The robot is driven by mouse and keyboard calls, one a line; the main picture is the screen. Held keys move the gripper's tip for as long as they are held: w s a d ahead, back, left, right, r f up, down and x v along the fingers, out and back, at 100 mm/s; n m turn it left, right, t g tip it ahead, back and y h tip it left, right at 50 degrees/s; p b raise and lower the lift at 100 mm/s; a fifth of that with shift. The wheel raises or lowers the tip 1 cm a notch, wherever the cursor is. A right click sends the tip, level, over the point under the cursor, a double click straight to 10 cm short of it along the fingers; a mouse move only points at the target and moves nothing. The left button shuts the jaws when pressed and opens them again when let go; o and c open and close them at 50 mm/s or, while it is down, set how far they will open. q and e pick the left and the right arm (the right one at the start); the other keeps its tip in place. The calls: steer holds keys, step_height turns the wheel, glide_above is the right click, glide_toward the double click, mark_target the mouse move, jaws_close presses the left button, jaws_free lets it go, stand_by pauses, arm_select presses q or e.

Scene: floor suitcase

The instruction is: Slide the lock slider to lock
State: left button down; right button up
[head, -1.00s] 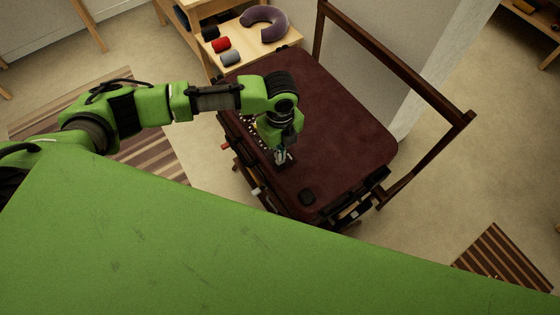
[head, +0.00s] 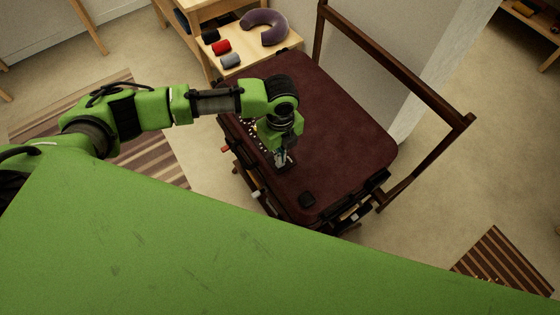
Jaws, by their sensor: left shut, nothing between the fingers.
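A closed dark maroon suitcase (head: 335,130) lies flat on a wooden stand. Along its left side runs a dark panel with small light marks (head: 247,140). My left gripper (head: 282,161) points down at the suitcase's near left edge, beside a dark fitting. It is shut with nothing held. The lock slider cannot be made out; it is too small or hidden behind the gripper and arm. Whether the fingertips touch the suitcase cannot be told. My right gripper is not in view.
The stand's brown wooden frame (head: 400,70) rises behind and right of the suitcase. A small wooden table (head: 285,45) at the back holds a purple neck pillow (head: 264,27), a red roll (head: 222,47) and a grey roll (head: 231,61). Striped rugs (head: 505,262) lie on the floor.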

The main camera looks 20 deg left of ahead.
arm_select(q)
steer(key=shift+f+b, duration=0.4)
steer(key=shift+f, duration=0.4)
stand_by(0.9)
steer(key=shift+w+a, duration=0.45)
steer(key=shift+a, duration=0.2)
steer(key=shift+w+a, duration=0.45)
steer(key=shift+a, duration=0.2)
steer(key=shift+w+a, duration=0.15)
steer(key=shift+a, duration=0.05)
steer(key=shift+w+r+p, duration=0.1)
steer(key=shift+r+p, duration=0.6)
steer(key=shift+p, duration=0.3)
step_height(320, 180, up, 5)
steer(key=p, duration=0.4)
steer(key=shift+d+f, duration=0.15)
steer(key=shift+f, duration=0.05)
